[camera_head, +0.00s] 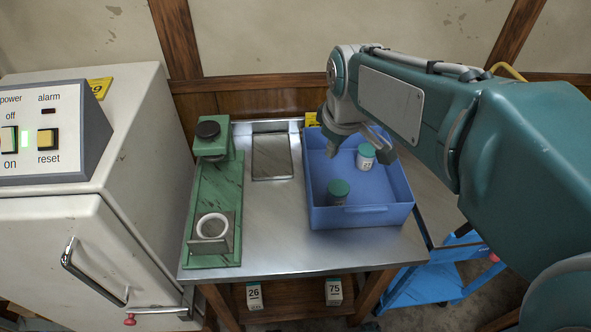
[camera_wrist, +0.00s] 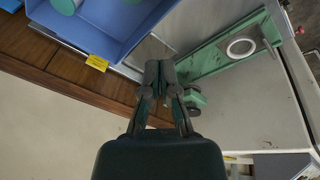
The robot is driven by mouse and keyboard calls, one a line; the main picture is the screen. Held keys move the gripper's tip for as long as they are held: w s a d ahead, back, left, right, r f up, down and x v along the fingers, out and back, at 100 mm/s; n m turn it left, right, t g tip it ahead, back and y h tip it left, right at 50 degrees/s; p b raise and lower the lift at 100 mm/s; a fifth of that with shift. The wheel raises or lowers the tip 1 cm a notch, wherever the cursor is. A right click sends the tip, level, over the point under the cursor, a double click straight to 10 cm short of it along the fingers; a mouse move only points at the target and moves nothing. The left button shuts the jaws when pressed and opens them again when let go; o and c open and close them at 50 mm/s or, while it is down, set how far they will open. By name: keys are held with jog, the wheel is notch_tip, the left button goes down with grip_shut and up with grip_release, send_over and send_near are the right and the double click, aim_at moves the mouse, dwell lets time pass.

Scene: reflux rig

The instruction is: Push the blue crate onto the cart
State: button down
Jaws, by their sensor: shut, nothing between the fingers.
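The blue crate (camera_head: 360,216) sits upright on the right part of the metal table and holds two white jars with green lids, one near the back (camera_head: 366,156) and one near the front (camera_head: 338,191). It also shows in the wrist view (camera_wrist: 118,42) at the upper left. The blue cart (camera_head: 410,287) stands low at the table's right side, partly hidden by my arm. My gripper (camera_wrist: 160,68) is shut and empty, apart from the crate in the wrist view. In the head view, my arm's end is over the crate's back left part; the fingertips are unclear there.
A green stand (camera_head: 205,215) with a white ring (camera_head: 212,226) is on the table's left. A white cabinet (camera_head: 100,225) with a control panel (camera_head: 45,135) stands left. A wooden-trimmed wall is behind. Two labelled boxes are below.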

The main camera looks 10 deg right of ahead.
jog(key=w+a+f+n+g, duration=0.2)
jog(key=w+a+f+n, duration=0.25)
jog(key=w+f, duration=0.25)
jog(key=w+a+f+n+g, duration=0.1)
jog(key=w+a+f+n, duration=0.2)
jog(key=w+f+n, duration=0.35)
jog(key=shift+m, duration=0.8)
jog(key=f, duration=0.3)
jog(key=w+f, duration=0.1)
jog(key=f, duration=0.6)
jog(key=shift+w+a+f, duration=0.15)
jog(key=shift+a+f, duration=0.1)
jog(key=shift+a, duration=0.1)
jog(key=d, duration=0.3)
jog(key=shift+d, duration=0.65)
jog(key=shift+a, duration=0.1)
jog(key=d, duration=4)
jog(key=shift+d, duration=0.2)
jog(key=shift+a, duration=0.2)
